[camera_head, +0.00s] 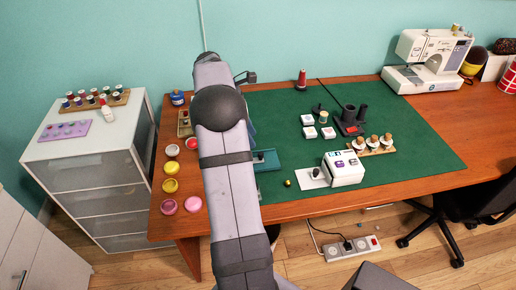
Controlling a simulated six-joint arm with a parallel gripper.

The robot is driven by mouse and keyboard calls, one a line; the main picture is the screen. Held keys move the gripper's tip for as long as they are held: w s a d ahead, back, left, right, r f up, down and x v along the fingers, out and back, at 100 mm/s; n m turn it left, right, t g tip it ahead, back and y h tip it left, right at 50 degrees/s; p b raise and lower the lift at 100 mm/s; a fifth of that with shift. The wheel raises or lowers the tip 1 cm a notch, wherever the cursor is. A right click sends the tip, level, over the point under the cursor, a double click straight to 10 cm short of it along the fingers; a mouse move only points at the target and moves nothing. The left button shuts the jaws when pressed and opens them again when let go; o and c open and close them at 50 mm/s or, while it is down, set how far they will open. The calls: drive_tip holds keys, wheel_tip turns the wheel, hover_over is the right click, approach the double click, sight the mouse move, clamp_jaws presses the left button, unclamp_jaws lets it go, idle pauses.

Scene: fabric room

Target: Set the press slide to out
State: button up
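A white boxy device (343,169) stands on the front part of the green mat, with a dark and a purple patch on its face. A flat light plate (311,178) with a dark knob (316,172) lies at its left side. A teal piece (265,160) with a dark slot lies on the mat just right of my arm, which partly covers it. I cannot tell for sure which of these is the press slide, nor its setting. My arm rises through the middle of the view, and my gripper is hidden behind it.
The green mat (410,150) covers much of the wooden table. Small white blocks (308,120), a black holder (350,120) and a spool rack (372,145) stand behind the device. Colored jars (170,185) line the left edge. A sewing machine (430,60) stands at back right.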

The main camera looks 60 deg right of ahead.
sight(261, 153)
drive_tip(key=shift+x, duration=3.6)
drive_tip(key=shift+s, duration=0.1)
clamp_jaws()
